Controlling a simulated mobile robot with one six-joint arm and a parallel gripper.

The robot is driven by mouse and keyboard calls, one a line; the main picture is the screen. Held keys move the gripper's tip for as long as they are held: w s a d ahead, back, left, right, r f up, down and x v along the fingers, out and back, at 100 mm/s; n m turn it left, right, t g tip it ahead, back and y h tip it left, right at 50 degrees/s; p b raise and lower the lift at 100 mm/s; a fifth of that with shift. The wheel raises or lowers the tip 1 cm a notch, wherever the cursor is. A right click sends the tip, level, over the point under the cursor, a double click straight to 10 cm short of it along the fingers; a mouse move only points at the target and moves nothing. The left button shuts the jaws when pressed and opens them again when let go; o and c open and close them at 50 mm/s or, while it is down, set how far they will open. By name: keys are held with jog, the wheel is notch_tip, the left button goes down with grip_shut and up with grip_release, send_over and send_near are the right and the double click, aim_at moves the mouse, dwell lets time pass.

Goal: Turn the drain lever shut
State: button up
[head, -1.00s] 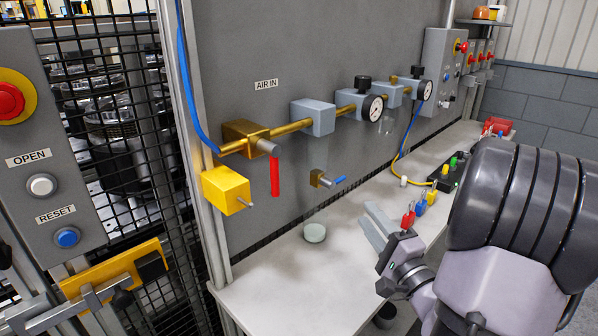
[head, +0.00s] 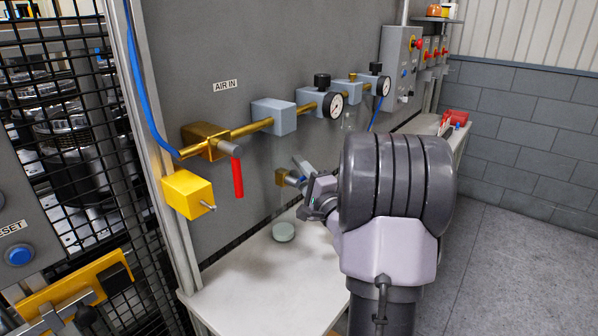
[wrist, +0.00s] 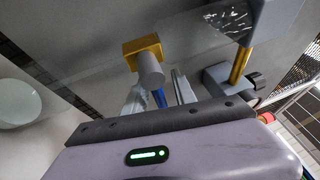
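The drain valve is a small brass block (head: 281,178) low on the grey panel, with a grey stem and a blue lever. In the wrist view the brass block (wrist: 141,47) and stem (wrist: 150,70) are at upper centre, and the blue lever (wrist: 160,98) shows partly between my fingers. My gripper (head: 302,172) is at the valve from the right. In the wrist view its two fingers (wrist: 158,92) stand apart, one on each side of the lever. I cannot tell whether either finger touches it. The lever's far part is hidden by the gripper.
A pale round dish (head: 284,231) sits on the white bench (head: 262,280) below the valve. A red lever (head: 238,178) hangs above left, near a yellow block (head: 188,194). Grey regulator blocks and gauges (head: 333,105) line the pipe above. My arm hides much of the bench.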

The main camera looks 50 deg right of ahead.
aim_at(294, 186)
grip_shut()
jog(key=shift+m+p, duration=0.3)
jog(key=shift+p, duration=0.1)
jog(key=f+m+g+p, duration=0.1)
jog(key=m+p, duration=0.2)
jog(key=p, duration=0.2)
jog(key=a+f+m+g+y+p, duration=0.1)
jog(key=m+g+p, duration=0.1)
jog(key=m+p, duration=0.2)
jog(key=a+f+m+g+y+p, duration=0.1)
jog(key=m+p, duration=0.2)
jog(key=p, duration=0.3)
jog(key=shift+s+f+g, duration=0.1)
jog(key=shift+f+g, duration=0.2)
jog(key=shift+f, duration=0.05)
jog(key=m+y+p, duration=0.1)
jog(key=p, duration=0.1)
jog(key=a+f+m+y+p, duration=0.1)
jog(key=p, duration=0.1)
jog(key=a+m+g+p, duration=0.1)
jog(key=m+p, duration=0.1)
jog(key=shift+s+f+y, duration=0.1)
jog(key=shift+f+y, duration=0.05)
jog(key=shift+y, duration=0.25)
jog(key=shift+p, duration=0.3)
